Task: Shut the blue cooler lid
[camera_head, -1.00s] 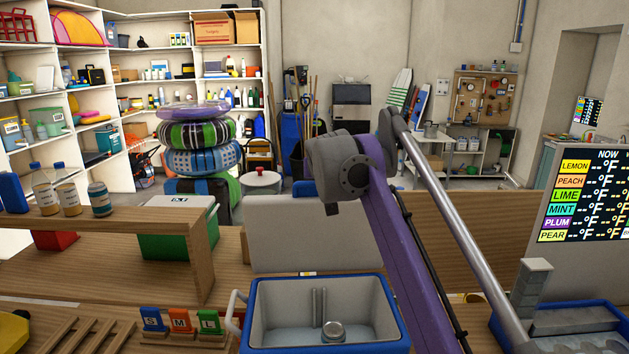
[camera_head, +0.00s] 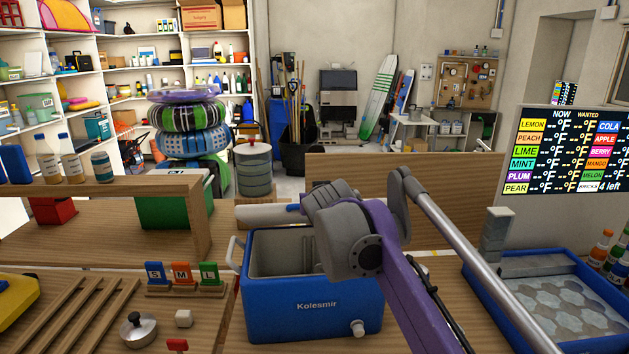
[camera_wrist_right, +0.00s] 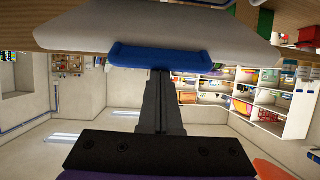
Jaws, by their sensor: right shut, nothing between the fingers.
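The blue cooler (camera_head: 295,322) stands on the bench in the head view, with its grey inside open to view. Its white lid (camera_head: 258,216) is raised at the cooler's back, seen nearly edge-on, with a blue lip (camera_head: 278,208); my arm hides its right part. In the right wrist view the lid's white panel (camera_wrist_right: 200,28) and blue lip (camera_wrist_right: 170,53) fill the top. My right gripper (camera_wrist_right: 161,77) is shut and empty, its tips at or very near the blue lip; contact is unclear. In the head view my right wrist hides it. My left gripper is out of view.
Left of the cooler are S, M, L tags (camera_head: 182,275), a metal lidded pan (camera_head: 138,330) and a wooden shelf (camera_head: 110,190). A grey canister (camera_head: 253,172) stands behind. A blue tray (camera_head: 490,290) lies to the right.

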